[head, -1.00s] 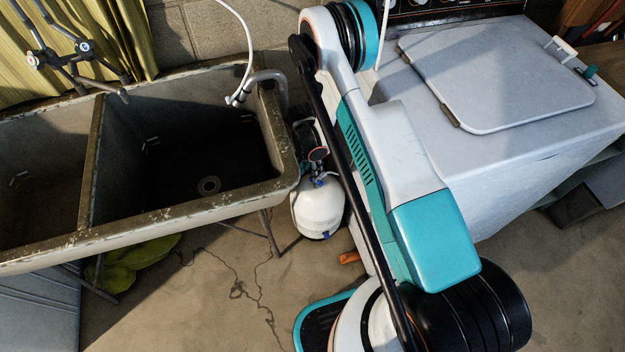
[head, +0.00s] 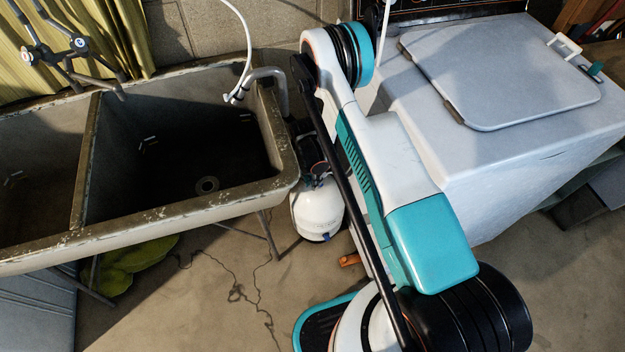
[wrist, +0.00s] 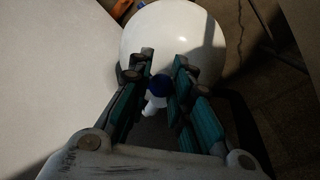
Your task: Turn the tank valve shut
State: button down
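The tank (head: 318,212) is white and rounded and stands on the floor between the sink and the white appliance. It fills the top of the wrist view (wrist: 180,40). A dark blue valve knob (wrist: 160,86) with a white part below it shows in the wrist view. My gripper (wrist: 164,68) has its fingers apart, one on each side of the knob. Whether the pads touch it I cannot tell.
A worn double sink (head: 185,215) stands to the left of the tank, its metal leg close by. A white appliance (head: 540,140) with a lid stands close on the right. Bare floor (head: 210,290) lies in front, with cracks and a small orange object (head: 349,260).

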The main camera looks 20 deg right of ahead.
jog(key=shift+d+r+y, duration=0.25)
jog(key=shift+d+y, duration=0.35)
jog(key=shift+y, duration=0.5)
jog(key=y, duration=0.1)
jog(key=d+y, duration=0.1)
jog(key=y, duration=0.1)
jog(key=shift+d+r, duration=0.15)
jog(key=shift+r, duration=0.1)
jog(key=c, duration=1.4)
grip_release()
jog(key=shift+c, duration=0.2)
notch_tip(320, 180, up, 10)
